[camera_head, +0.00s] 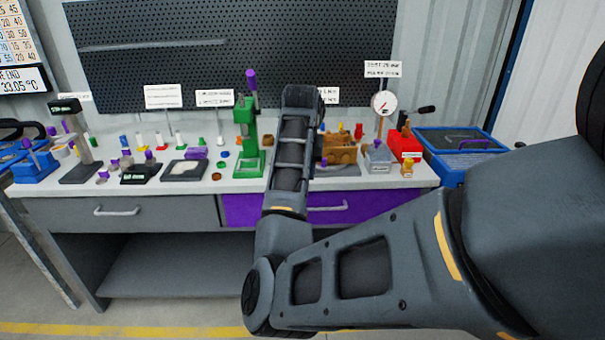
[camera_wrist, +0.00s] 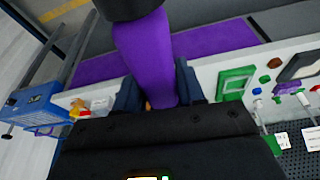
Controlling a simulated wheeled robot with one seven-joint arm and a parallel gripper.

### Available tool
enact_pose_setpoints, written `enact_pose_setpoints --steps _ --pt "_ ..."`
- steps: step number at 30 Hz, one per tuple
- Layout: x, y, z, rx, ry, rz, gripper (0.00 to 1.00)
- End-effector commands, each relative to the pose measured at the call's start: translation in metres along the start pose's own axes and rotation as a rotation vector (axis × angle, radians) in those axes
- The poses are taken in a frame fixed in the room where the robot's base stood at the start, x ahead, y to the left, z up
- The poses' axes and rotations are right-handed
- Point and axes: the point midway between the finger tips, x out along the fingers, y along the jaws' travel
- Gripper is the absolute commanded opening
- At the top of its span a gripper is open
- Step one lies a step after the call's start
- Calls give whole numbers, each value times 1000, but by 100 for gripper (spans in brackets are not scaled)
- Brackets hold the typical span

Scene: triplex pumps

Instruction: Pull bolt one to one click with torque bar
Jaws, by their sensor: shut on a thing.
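In the wrist view, my gripper (camera_wrist: 157,92) is shut on a thick purple handle (camera_wrist: 146,50), which I take to be the torque bar. A dark, wider part (camera_wrist: 128,8) is at the handle's end by the top edge. In the head view my own arm hides the gripper and the bar. A brown-orange block (camera_head: 341,150), perhaps the pump body, stands on the bench just right of my arm and is partly covered by it. Bolt one cannot be made out. Whether the bar touches anything cannot be told.
A green press (camera_head: 247,140) with a purple lever stands left of my arm. A round dial gauge (camera_head: 384,103), a red box (camera_head: 406,145) and a blue bin (camera_head: 463,150) are to the right. Several small parts cover the bench's left half. A purple drawer (camera_head: 240,209) is below.

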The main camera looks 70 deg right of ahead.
Motion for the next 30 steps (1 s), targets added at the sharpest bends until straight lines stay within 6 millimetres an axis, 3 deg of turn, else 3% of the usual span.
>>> enact_pose_setpoints --steps 30 --pt "-35 0 -12 1 4 0 0"
